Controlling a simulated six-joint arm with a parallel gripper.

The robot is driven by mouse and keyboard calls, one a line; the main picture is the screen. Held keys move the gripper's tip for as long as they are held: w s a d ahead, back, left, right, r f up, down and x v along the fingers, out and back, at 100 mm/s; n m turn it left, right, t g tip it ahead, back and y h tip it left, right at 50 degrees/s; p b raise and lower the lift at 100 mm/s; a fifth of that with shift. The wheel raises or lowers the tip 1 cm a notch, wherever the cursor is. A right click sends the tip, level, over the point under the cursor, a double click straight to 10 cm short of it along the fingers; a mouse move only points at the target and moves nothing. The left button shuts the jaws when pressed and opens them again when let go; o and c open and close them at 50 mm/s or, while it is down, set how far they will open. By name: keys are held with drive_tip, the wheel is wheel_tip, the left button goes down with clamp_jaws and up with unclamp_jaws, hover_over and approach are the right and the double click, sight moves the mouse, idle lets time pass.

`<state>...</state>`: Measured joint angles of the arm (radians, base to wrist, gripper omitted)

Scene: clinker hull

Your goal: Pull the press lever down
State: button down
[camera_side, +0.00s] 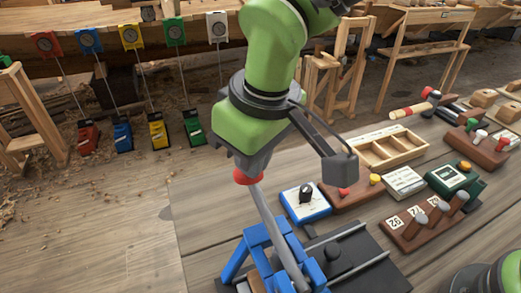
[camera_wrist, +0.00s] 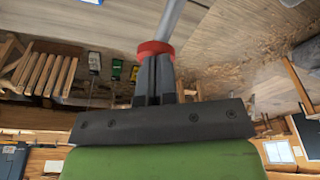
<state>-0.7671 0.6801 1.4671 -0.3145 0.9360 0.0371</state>
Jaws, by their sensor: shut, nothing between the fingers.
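The press has a blue frame (camera_side: 262,248) at the bottom centre of the side view. Its long grey lever (camera_side: 275,226) slants up and left from the frame, with a red knob (camera_side: 247,177) at its upper end. My gripper (camera_side: 249,165) is right at the knob, from above. In the wrist view, my gripper (camera_wrist: 156,60) has its two dark fingers together, with the red knob (camera_wrist: 156,47) just beyond their tips and the grey lever (camera_wrist: 171,18) running on past it. The fingers seem to touch the knob, with nothing held between them.
A blue box with a black dial (camera_side: 305,204) stands right of the press. Beyond are a wooden tray (camera_side: 387,150), a green box (camera_side: 453,178) and a block with several small levers (camera_side: 424,224). The bench's left part (camera_side: 110,230) is clear.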

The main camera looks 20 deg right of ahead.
drive_tip(key=shift+s+r, duration=0.35)
drive_tip(key=shift+r, duration=0.4)
drive_tip(key=shift+s+r, duration=0.3)
drive_tip(key=shift+r, duration=0.4)
wheel_tip(320, 180, up, 9)
drive_tip(key=s, duration=0.2)
drive_tip(key=shift+r, duration=0.1)
drive_tip(key=s+d+r+m+t+y, duration=0.1)
drive_tip(key=d+r+m, duration=0.1)
drive_tip(key=d, duration=0.5)
drive_tip(key=s+d+r+m+t, duration=0.1)
drive_tip(key=d+r+m, duration=0.15)
drive_tip(key=d, duration=0.45)
drive_tip(key=s+d+f+m+t, duration=0.3)
drive_tip(key=s+d+m, duration=0.2)
drive_tip(key=s+d, duration=0.4)
drive_tip(key=shift+s+d+f, duration=0.25)
drive_tip(key=shift+d+f, duration=0.1)
drive_tip(key=shift+d, duration=0.25)
